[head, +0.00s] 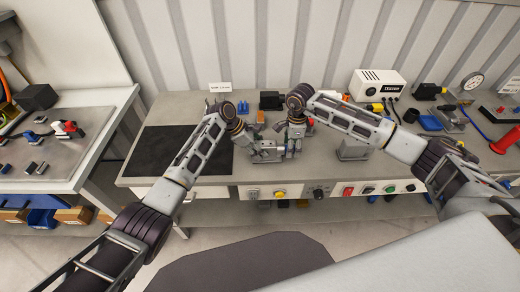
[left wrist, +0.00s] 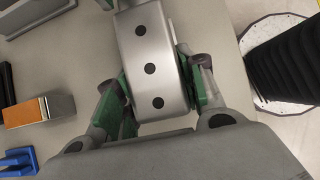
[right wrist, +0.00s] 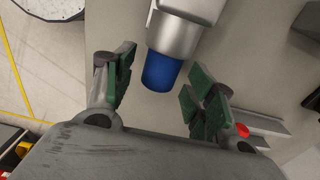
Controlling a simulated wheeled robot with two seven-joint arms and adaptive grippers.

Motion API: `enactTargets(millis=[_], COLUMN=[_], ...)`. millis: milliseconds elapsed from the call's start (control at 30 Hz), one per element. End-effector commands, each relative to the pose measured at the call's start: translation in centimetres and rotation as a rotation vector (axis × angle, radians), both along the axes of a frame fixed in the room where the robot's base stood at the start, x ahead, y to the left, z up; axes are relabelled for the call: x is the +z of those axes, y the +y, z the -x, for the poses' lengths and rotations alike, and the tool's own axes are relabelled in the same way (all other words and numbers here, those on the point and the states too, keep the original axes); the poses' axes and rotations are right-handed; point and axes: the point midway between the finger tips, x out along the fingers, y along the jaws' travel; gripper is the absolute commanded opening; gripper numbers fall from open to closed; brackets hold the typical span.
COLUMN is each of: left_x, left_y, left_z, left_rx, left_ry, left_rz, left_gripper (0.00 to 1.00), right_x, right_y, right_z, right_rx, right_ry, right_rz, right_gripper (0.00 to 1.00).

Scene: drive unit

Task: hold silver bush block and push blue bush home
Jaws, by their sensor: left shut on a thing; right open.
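The silver bush block (left wrist: 150,60), with dark round holes in its face, sits between the green-padded fingers of my left gripper (left wrist: 155,110), which is shut on it. In the right wrist view the silver block (right wrist: 185,15) is at the top, and the blue bush (right wrist: 162,72) sticks out of its round silver collar. My right gripper (right wrist: 163,95) is open, with the blue bush between and beyond its fingers, nearer the left finger; no contact shows. In the head view both grippers meet at the block (head: 265,152) near the bench's front, and the blue bush is hidden there.
The grey bench (head: 225,170) has a black mat (head: 165,152) at left. A silver-and-orange block (left wrist: 40,110) and a blue part (left wrist: 18,160) lie beside my left gripper. A white tester box (head: 377,84) stands at the back right. A grey stand (head: 352,150) is right of the block.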

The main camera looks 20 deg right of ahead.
Motion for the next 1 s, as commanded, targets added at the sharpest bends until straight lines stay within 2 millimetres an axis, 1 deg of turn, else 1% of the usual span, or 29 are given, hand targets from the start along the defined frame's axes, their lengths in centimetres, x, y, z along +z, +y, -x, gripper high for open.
enactTargets(millis=[167, 600, 700, 800, 1000], left_x=[0.0, 0.0, 0.0, 0.0, 0.0], left_y=[0.1, 0.1, 0.1, 0.1, 0.1], left_z=[0.0, -0.1, -0.1, -0.1, -0.1], left_rx=[0.001, 0.001, 0.001, 0.001, 0.001], left_ry=[0.000, 0.000, 0.000, 0.000, 0.000], left_rz=[-0.001, -0.001, -0.001, -0.001, -0.001], left_gripper=[0.12, 0.12, 0.12, 0.12, 0.12], right_x=[1.8, 8.3, 9.5, 10.4, 11.2], right_y=[0.0, -0.1, -0.1, -0.1, -0.1], right_z=[-0.1, -0.1, -0.1, -0.1, 0.0], right_rx=[0.000, 0.000, -0.001, -0.001, -0.001], right_ry=[-0.002, -0.003, -0.002, -0.001, 0.000], right_rz=[-0.001, 0.001, -0.001, -0.001, 0.000], right_gripper=[0.55, 0.55, 0.55, 0.55, 0.55])
